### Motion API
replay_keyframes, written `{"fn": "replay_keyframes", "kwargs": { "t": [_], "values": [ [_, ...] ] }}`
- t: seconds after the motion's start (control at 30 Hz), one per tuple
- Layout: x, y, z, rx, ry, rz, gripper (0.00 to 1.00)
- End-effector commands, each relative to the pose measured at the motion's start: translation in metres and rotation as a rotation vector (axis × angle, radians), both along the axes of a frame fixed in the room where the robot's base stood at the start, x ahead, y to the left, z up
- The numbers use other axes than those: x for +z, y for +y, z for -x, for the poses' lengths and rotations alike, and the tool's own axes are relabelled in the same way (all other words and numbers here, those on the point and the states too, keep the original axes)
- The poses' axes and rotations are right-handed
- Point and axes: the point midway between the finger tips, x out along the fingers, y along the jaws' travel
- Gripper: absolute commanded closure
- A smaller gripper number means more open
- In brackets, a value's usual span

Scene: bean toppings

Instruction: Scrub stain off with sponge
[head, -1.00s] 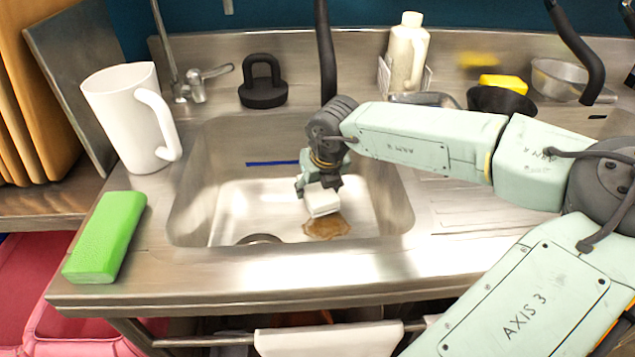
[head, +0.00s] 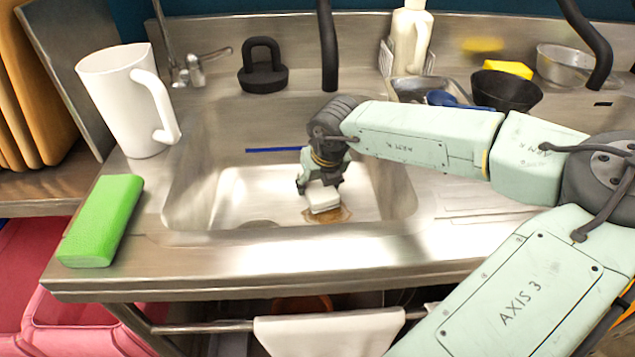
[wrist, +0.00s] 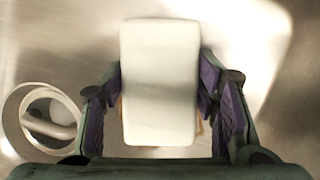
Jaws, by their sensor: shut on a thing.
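My gripper (head: 319,184) is down inside the sink and shut on a white block-shaped sponge (head: 323,198). In the wrist view the sponge (wrist: 160,80) sits between the two purple-lined fingers. A brown stain (head: 330,215) lies on the sink floor (head: 250,202). The sponge covers part of the stain; I cannot tell whether it touches the floor. In the wrist view the stain is almost fully hidden behind the sponge.
A white jug (head: 120,100) and a green block (head: 101,220) stand left of the sink. A black plug-like object (head: 263,72), a white bottle (head: 409,42) and a black bowl (head: 506,92) stand behind. The drain (wrist: 48,122) is left of the gripper.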

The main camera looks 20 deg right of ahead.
Motion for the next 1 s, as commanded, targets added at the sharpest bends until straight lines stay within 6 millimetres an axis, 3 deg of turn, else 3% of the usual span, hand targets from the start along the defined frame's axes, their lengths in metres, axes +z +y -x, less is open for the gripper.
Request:
{"fn": "replay_keyframes", "kwargs": {
  "t": [1.0],
  "values": [
    [-0.017,0.0,0.0,0.0,0.0,0.001,0.68]
  ]
}}
